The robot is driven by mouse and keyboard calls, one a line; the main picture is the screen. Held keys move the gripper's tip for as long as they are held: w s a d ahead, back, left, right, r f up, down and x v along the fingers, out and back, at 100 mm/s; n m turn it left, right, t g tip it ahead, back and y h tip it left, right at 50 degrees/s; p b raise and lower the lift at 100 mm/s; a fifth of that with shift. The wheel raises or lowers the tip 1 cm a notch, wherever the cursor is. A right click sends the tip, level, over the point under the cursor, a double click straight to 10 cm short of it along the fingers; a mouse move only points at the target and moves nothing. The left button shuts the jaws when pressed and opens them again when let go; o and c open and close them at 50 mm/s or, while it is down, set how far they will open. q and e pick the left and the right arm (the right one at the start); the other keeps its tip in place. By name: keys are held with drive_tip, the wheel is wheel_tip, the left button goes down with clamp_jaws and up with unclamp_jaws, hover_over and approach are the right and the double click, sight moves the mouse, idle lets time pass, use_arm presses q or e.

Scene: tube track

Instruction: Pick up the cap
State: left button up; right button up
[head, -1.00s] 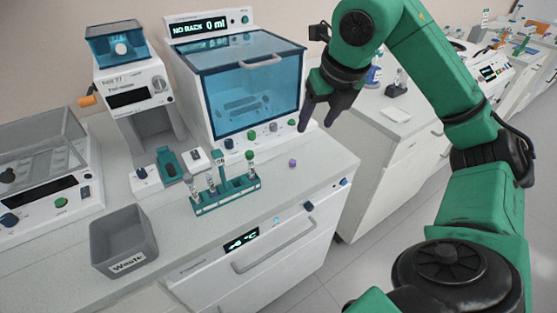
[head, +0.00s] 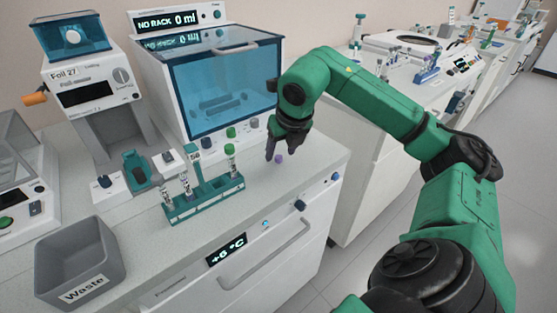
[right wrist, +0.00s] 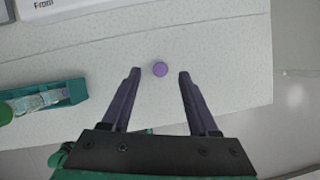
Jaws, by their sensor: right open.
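The small purple cap (head: 279,159) lies on the white counter, right of the green tube rack. It also shows in the right wrist view (right wrist: 160,69), between and slightly beyond my fingertips. My right gripper (head: 274,157) is low over the counter at the cap, pointing down. In the right wrist view my right gripper (right wrist: 157,72) is open, with a finger on each side of the cap and gaps to both. It holds nothing. My left gripper is not in view.
The green rack (head: 205,200) with several tubes stands left of the cap. A grey waste bin (head: 80,262) is at the front left. A blue-lidded machine (head: 210,90) stands behind. The counter's edge is close on the right.

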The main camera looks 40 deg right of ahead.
drive_tip(key=shift+x, duration=1.05)
clamp_jaws()
drive_tip(key=shift+r, duration=0.15)
wheel_tip(320, 180, up, 14)
drive_tip(key=p, duration=0.5)
wheel_tip(320, 180, up, 6)
drive_tip(key=p, duration=0.3)
hover_over(279, 159)
drive_tip(key=shift+d, duration=0.15)
